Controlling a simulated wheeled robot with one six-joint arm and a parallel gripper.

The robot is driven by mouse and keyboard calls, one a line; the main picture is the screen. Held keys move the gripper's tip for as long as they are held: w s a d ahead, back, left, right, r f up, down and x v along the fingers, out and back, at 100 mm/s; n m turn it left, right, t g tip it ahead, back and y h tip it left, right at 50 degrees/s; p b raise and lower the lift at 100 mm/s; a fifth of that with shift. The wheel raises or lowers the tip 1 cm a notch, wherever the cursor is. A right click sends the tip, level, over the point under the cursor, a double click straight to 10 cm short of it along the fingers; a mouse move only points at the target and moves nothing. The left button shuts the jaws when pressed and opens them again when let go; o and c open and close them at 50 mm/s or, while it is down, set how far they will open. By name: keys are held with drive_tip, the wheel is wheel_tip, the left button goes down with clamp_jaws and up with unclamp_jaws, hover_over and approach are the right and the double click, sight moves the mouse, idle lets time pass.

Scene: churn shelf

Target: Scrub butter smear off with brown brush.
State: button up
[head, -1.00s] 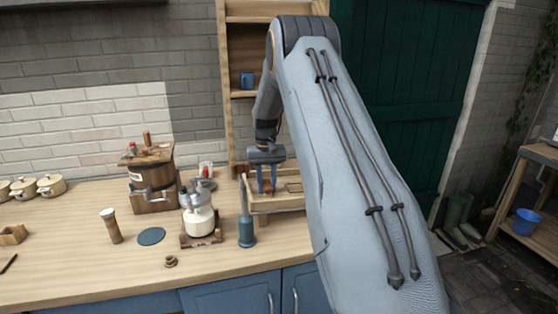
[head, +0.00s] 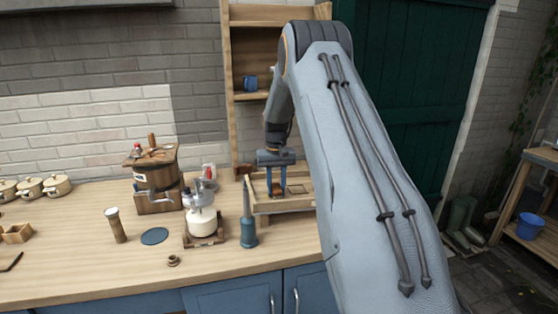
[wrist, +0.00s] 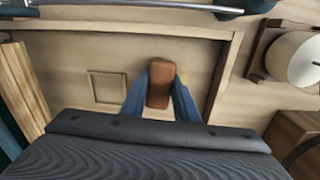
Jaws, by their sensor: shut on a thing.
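The brown brush (wrist: 160,86) is a block with rounded edges, gripped between my gripper's blue fingers in the wrist view. My gripper (head: 277,191) is shut on it, pointing down over the shallow wooden tray (head: 262,208) on the counter. In the wrist view the tray floor (wrist: 60,62) lies beneath the brush, with a small square frame (wrist: 107,87) to the brush's left. Whether the brush touches the floor I cannot tell. I cannot make out a butter smear; the brush and fingers may cover it.
A blue cylinder with a tall rod (head: 248,232) stands at the tray's front left. A wooden shelf (head: 229,60) rises behind the tray.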

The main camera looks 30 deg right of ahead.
sight(262, 197)
drive_tip(key=shift+w+a+r+p, duration=0.1)
drive_tip(key=shift+w+a, duration=0.15)
drive_tip(key=shift+a, duration=0.6)
drive_tip(key=shift+w+a+r+p, duration=0.1)
drive_tip(key=shift+w+a+p, duration=0.1)
drive_tip(key=shift+a, duration=0.65)
drive_tip(key=shift+w+a+r+p, duration=0.1)
drive_tip(key=shift+w+a, duration=0.15)
drive_tip(key=shift+a, duration=0.6)
wheel_tip(262, 197, up, 8)
drive_tip(key=p, duration=0.2)
drive_tip(key=shift+p, duration=0.35)
drive_tip(key=shift+d+f, duration=0.1)
